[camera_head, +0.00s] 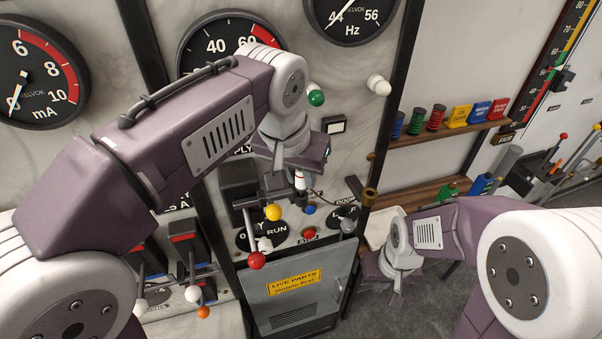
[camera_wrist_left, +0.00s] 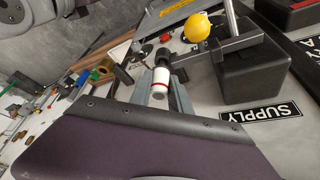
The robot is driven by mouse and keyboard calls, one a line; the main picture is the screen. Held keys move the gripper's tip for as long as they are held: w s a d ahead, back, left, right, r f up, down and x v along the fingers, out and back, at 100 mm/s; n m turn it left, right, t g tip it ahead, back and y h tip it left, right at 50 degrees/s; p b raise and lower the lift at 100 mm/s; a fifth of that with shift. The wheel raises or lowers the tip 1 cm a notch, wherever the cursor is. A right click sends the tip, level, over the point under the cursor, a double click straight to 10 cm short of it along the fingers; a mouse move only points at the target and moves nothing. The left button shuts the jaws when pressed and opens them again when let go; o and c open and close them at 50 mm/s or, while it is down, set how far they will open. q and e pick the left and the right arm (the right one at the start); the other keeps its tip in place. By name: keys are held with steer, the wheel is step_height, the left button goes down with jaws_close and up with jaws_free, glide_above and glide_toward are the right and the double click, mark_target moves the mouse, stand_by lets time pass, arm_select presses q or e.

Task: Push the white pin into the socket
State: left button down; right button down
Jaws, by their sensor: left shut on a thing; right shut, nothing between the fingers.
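The white pin with a red band (camera_head: 300,182) is below my left gripper (camera_head: 297,172) in the head view, in front of the panel. In the left wrist view the pin (camera_wrist_left: 160,80) lies between the grey fingers of my left gripper (camera_wrist_left: 163,92), which is shut on it. A black round part (camera_wrist_left: 162,56) sits at the pin's far end; I cannot tell whether it is the socket or how deep the pin goes. My right gripper (camera_head: 388,282) is shut and empty, low at the right of the cabinet door.
A green knob (camera_head: 316,97) and a white knob (camera_head: 379,85) sit above. A grey cabinet door (camera_head: 300,290) is below. Shelves (camera_head: 430,138) hold spools and coloured blocks.

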arm_select(q)
steer(key=shift+f+b, duration=0.65)
steer(key=shift+f, duration=0.15)
steer(key=c, duration=1.3)
jaws_free()
steer(key=shift+o, duration=0.8)
steer(key=shift+d, duration=0.35)
steer(key=shift+a, duration=0.2)
steer(key=shift+d, duration=0.1)
steer(key=shift+r, duration=0.1)
